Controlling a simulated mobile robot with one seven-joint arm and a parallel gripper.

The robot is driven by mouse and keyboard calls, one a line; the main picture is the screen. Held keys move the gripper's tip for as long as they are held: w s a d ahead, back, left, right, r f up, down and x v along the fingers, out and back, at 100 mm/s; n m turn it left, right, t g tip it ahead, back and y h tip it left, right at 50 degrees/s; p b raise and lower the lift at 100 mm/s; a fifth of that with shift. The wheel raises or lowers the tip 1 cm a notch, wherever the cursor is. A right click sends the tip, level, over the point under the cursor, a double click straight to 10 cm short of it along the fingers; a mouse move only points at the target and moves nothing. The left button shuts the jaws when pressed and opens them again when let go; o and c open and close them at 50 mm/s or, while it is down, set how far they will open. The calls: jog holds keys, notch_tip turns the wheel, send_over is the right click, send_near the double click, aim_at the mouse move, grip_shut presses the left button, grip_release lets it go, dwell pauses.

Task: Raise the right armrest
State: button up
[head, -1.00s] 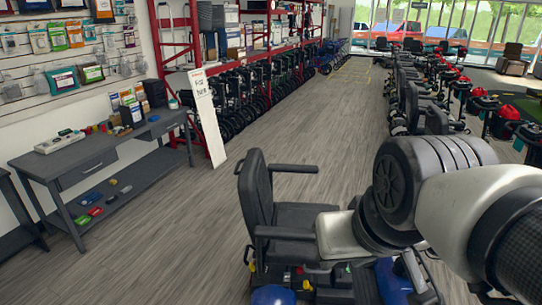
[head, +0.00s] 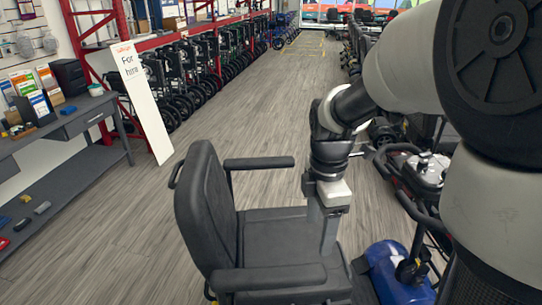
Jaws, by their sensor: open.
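The black scooter seat has its backrest (head: 207,212) at the left and its seat cushion (head: 280,228) facing right. The near armrest (head: 268,279), on the sitter's right side, is down and level along the bottom of the view. The far armrest (head: 258,163) is also level. My gripper (head: 328,245) points down in front of the seat's front part, above the front end of the near armrest. It is open with nothing seen between its fingers. One finger hides part of the other, and I cannot tell whether the tips touch the armrest.
A white sign (head: 145,100) leans at the left by a grey workbench (head: 90,120). The wooden floor (head: 235,100) beyond the seat is clear.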

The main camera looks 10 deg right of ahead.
aim_at(312, 269)
jog(key=f+b, duration=0.1)
jog(key=f, duration=0.4)
jog(key=f+b, duration=0.2)
jog(key=f, duration=0.4)
jog(key=f+b, duration=0.2)
jog(key=f, duration=0.4)
jog(key=shift+w+f, duration=0.1)
jog(key=shift+w, duration=0.3)
jog(key=c, duration=1.4)
jog(key=shift+c, duration=0.5)
